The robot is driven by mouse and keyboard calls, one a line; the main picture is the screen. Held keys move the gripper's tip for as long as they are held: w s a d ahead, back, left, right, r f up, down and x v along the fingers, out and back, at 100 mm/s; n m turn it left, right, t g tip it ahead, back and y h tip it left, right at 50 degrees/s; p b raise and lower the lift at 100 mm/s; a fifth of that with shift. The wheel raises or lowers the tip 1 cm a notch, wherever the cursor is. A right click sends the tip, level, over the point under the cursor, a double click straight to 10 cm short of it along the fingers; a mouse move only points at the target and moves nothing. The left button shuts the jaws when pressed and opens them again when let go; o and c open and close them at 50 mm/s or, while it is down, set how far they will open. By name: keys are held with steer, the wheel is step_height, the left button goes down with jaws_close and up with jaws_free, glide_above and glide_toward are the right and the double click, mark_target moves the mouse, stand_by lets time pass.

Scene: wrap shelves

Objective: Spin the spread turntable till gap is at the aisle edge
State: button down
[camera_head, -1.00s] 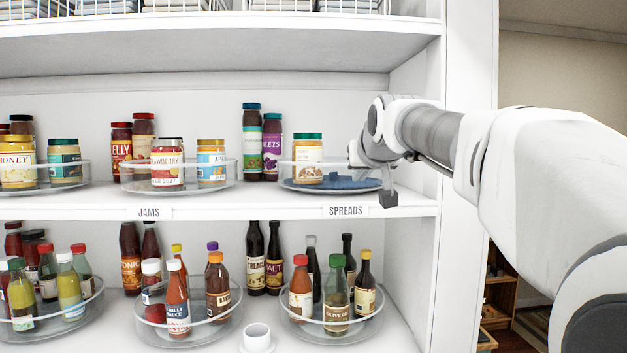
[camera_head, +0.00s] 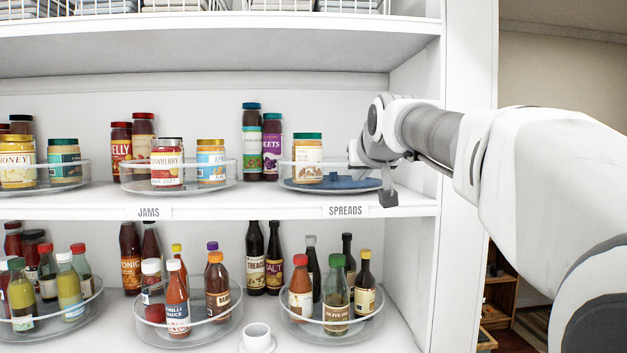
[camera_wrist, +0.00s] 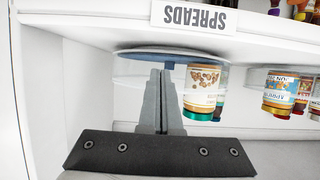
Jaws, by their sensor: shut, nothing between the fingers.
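The spread turntable (camera_head: 345,184) is a clear-rimmed disc with a blue base, above the SPREADS label (camera_head: 346,211) at the right end of the middle shelf. A nut-spread jar (camera_head: 307,160) with a teal lid stands on its left part. Bare blue base shows right of that jar, toward the front. My gripper (camera_wrist: 163,75) is shut and empty; in the upside-down wrist view its fingertips reach the turntable's rim (camera_wrist: 130,53), beside the jar (camera_wrist: 203,92). I cannot tell whether they touch the rim. In the head view my wrist hides the turntable's right side.
The jams turntable (camera_head: 180,187) stands to the left on the same shelf. Tall jars (camera_head: 272,147) stand behind, between the two. The right shelf wall (camera_head: 415,125) is close to my wrist. Bottle turntables (camera_head: 332,328) and a white cup (camera_head: 257,335) are below.

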mark_target(329, 178)
steer(key=shift+w+a+p, duration=0.15)
steer(key=shift+w+p, duration=0.35)
steer(key=shift+w, duration=0.35)
stand_by(0.3)
steer(key=shift+s+a, duration=0.2)
steer(key=shift+a, duration=0.45)
steer(key=shift+s+a, duration=0.15)
steer(key=shift+a, duration=0.5)
steer(key=shift+w+a, duration=0.2)
steer(key=shift+a, duration=0.45)
steer(key=shift+w+a, duration=0.15)
steer(key=shift+a, duration=0.45)
steer(key=shift+s+b, duration=0.15)
steer(key=shift+b, duration=0.15)
